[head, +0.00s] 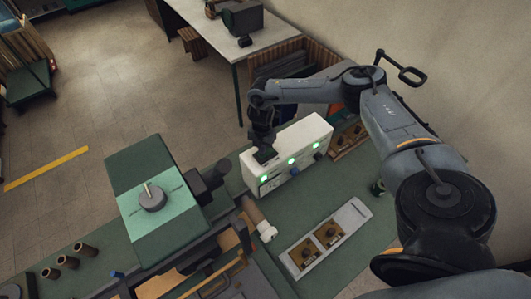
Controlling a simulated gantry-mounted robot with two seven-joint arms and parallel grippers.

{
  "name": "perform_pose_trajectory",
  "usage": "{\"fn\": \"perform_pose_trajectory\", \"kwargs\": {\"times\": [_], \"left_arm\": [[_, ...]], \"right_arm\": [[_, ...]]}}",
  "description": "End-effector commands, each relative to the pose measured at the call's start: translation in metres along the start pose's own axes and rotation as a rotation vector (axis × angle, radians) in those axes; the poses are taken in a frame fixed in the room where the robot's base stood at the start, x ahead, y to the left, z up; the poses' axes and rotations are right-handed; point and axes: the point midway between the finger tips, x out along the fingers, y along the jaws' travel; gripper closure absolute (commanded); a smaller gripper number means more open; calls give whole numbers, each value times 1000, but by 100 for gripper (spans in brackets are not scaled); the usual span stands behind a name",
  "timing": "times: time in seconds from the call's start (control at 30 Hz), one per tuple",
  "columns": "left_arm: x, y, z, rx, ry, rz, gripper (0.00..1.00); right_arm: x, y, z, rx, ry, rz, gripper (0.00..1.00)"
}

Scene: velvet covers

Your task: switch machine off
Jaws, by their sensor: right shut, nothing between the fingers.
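A white box-shaped machine (306,139) stands on the green bench, with several lit green lights and dark knobs along its front. A green unit (140,165) with a grey rotary knob (152,197) on its light green face stands to its left. My right arm reaches in from the right, over the white machine. My right gripper (265,155) points down, shut and empty, at the left end of the white machine, close to its top edge. I cannot tell whether it touches. Part of that end is hidden behind the gripper. My left gripper is not in view.
A grey tray (348,216) with two brownish fittings lies in front of the machine. A brown and white cylinder (261,222) lies between the green unit and the tray. Several brown tubes (67,262) stand at lower left. A white table (205,27) stands behind; the floor at left is mostly clear.

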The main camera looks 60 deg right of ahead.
Motion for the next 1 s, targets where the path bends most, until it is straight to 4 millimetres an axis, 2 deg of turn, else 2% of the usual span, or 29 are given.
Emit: {"fn": "perform_pose_trajectory", "kwargs": {"times": [0.63,0.83,1.0], "left_arm": [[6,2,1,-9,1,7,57],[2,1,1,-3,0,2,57],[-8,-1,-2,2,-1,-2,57]], "right_arm": [[11,0,0,0,0,-1,100],[7,0,0,0,-1,-1,100],[-4,0,0,0,-1,-1,100]]}}
